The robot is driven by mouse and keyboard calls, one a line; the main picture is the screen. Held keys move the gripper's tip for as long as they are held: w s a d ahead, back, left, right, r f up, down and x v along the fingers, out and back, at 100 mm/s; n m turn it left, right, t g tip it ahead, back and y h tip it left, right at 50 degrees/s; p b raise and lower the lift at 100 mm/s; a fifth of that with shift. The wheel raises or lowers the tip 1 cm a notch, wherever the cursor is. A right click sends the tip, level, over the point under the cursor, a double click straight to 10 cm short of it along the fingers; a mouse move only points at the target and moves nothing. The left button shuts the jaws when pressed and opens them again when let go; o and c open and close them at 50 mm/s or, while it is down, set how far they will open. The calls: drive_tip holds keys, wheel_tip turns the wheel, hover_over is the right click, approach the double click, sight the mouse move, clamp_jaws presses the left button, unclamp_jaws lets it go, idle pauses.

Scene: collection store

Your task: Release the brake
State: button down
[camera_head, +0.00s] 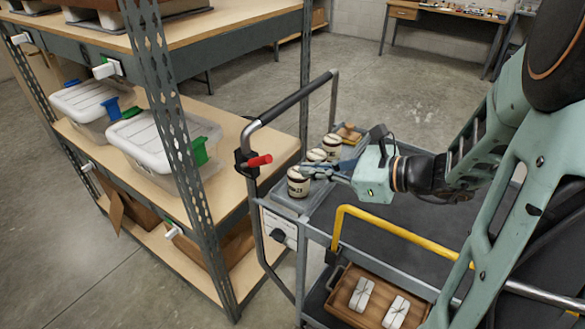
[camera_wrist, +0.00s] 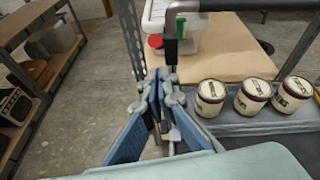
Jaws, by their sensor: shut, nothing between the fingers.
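The brake lever, a red grip (camera_head: 259,161) on a black clamp, sits on the upright of the cart's push handle (camera_head: 285,106). It sticks out to the right, roughly level. In the wrist view a small red end (camera_wrist: 155,41) shows just beyond my fingertips, beside the handle tube. My gripper (camera_head: 308,169) is shut and empty, over the cart's near end by the jars, pointing left toward the lever. In the wrist view its blue-padded fingers (camera_wrist: 165,82) meet at the tips. A gap remains between fingertips and red grip in the head view.
Several lidded jars (camera_head: 298,181) stand in a grey tray beside my fingers. A yellow rail (camera_head: 400,232) and a brown crate (camera_head: 346,312) with white bundles are on the cart. A shelf rack (camera_head: 178,150) with white-lidded tubs stands close left. Open floor lies behind.

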approach(254, 163)
drive_tip(key=w+a+f, duration=0.2)
drive_tip(key=w+f, duration=0.1)
drive_tip(key=f, duration=0.1)
drive_tip(key=shift+w+b, duration=0.15)
drive_tip(key=shift+b, duration=0.15)
drive_tip(key=shift+a+r, duration=0.1)
drive_tip(key=shift+r, duration=0.15)
